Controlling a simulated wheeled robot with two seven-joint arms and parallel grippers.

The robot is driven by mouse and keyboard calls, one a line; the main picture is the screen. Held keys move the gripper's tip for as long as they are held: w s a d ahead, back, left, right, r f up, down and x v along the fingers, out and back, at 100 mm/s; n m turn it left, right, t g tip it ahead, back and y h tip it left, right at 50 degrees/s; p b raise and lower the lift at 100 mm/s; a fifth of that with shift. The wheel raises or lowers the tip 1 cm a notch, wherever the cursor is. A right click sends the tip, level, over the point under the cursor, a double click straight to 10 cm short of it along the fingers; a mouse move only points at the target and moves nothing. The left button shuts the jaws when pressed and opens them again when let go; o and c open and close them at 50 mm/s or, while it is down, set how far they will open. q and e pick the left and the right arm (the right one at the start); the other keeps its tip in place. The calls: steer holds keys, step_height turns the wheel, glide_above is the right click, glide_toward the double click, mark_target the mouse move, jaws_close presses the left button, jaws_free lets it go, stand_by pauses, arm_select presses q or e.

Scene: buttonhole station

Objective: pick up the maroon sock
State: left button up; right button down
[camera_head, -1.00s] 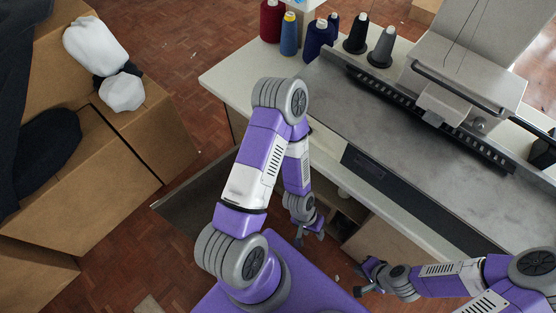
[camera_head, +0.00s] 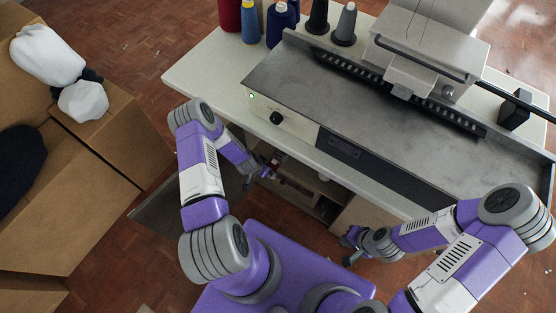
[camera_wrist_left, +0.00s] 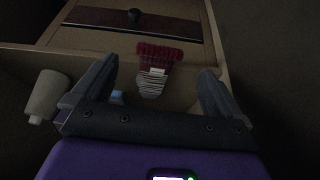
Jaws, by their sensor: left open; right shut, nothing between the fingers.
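The maroon sock (camera_wrist_left: 158,58) lies inside an open drawer or shelf compartment in the left wrist view. Its maroon ribbed part is at the far end, with a pale striped part toward me. My left gripper (camera_wrist_left: 158,74) is open, its fingers either side of the sock in the picture; I cannot tell how far above it they are. In the head view my left gripper (camera_head: 264,175) reaches in under the table, beside a small reddish patch that may be the sock. My right gripper (camera_head: 350,250) is shut and empty, low in front of the cabinet.
A pale cylinder (camera_wrist_left: 47,96) lies left of the left gripper, and a small blue thing shows near its palm. The compartment walls are close around. The table (camera_head: 205,75) overhangs, carrying thread cones (camera_head: 280,25) and a machine (camera_head: 400,70). Cardboard boxes (camera_head: 90,200) stand at left.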

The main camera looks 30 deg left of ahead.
mark_target(275, 162)
arm_select(q)
steer(key=x, duration=0.1)
steer(key=b+x, duration=0.1)
steer(key=x, duration=0.1)
steer(key=b+x, duration=0.1)
steer(key=shift+s+f, duration=0.15)
steer(key=shift+f, duration=0.3)
steer(key=c, duration=1.1)
